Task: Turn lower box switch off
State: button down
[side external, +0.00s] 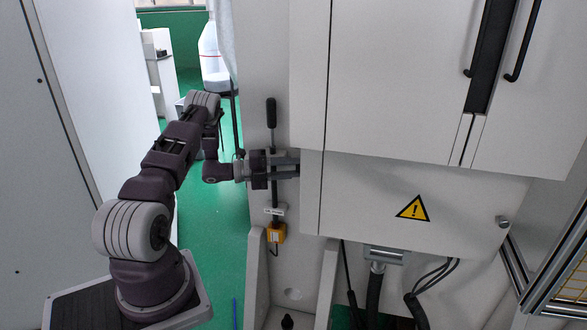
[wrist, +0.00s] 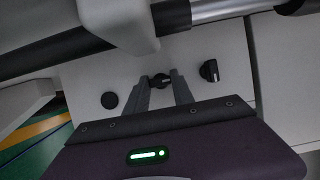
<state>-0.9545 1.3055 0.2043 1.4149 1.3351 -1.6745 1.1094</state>
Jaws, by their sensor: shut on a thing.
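In the wrist view, the two grey fingers of my gripper (wrist: 161,88) are closed around a small black knob switch (wrist: 160,80) on a light grey panel. A second black knob (wrist: 209,70) stands to its right, and a round black part (wrist: 109,100) sits to its left; my fingers are apart from both. In the side external view, my gripper (side external: 297,163) points right at the left edge of the lower white box (side external: 365,195), which carries a yellow warning triangle. The knobs are hidden in that view.
A black handle on a vertical rod (side external: 271,112) runs close by my gripper. A dark bar (wrist: 60,52) and a metal tube (wrist: 222,8) cross the upper wrist view. Green floor (side external: 215,245) is open to the left.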

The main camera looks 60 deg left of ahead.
dwell(0.4)
jog(key=c, duration=1.1)
grip_release()
